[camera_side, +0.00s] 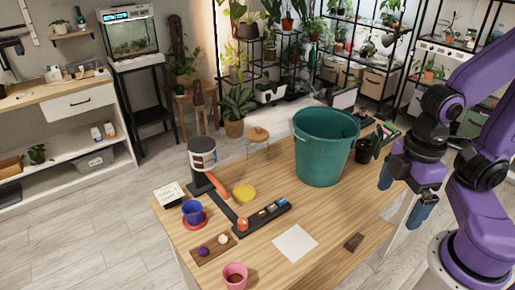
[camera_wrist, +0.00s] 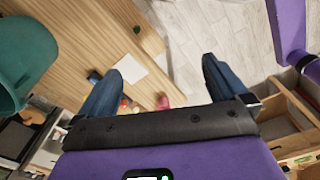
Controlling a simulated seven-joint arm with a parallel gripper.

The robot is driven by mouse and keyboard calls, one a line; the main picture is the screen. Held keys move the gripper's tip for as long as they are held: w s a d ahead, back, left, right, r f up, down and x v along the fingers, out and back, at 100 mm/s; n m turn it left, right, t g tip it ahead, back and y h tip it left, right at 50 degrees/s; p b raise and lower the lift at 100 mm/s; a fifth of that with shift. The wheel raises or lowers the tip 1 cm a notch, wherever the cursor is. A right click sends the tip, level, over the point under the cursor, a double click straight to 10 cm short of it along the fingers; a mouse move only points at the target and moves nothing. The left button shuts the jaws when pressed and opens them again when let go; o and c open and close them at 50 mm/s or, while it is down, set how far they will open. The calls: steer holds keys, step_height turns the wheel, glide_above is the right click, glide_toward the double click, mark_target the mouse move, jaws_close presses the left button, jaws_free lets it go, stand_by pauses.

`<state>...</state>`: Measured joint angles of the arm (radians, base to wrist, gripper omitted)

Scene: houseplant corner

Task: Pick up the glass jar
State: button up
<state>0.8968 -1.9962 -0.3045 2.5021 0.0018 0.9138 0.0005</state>
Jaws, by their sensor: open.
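My gripper (camera_side: 404,196) hangs at the right of the wooden table, to the right of the big teal bucket (camera_side: 318,150). In the wrist view its two blue fingers (camera_wrist: 161,68) are spread wide, with nothing between them. I cannot make out a clear glass jar for certain in either view. A jar-like container (camera_side: 203,153) with a white band and dark top stands at the table's back left, on or by a dark strip, far from my gripper. I cannot tell if it is glass. The bucket may hide things behind it.
A dark pot (camera_side: 364,151) is beside the bucket.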

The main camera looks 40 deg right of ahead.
stand_by(0.3)
steer(key=w+a+f+m+y, duration=0.2)
steer(key=w+a+m+y, duration=0.1)
steer(key=w+a, duration=0.55)
steer(key=w+a+f+m+t+y, duration=0.1)
steer(key=w+a+f+m+t, duration=0.15)
steer(key=w, duration=0.35)
steer(key=w+a+f+m+t, duration=0.1)
steer(key=w+a+m+t, duration=0.15)
steer(key=w, duration=0.35)
steer(key=m+t+h, duration=0.7)
steer(key=m+h, duration=0.2)
glide_toward(258, 136)
steer(key=x, duration=1.2)
steer(key=shift+d+f, duration=0.3)
steer(key=shift+f, duration=0.05)
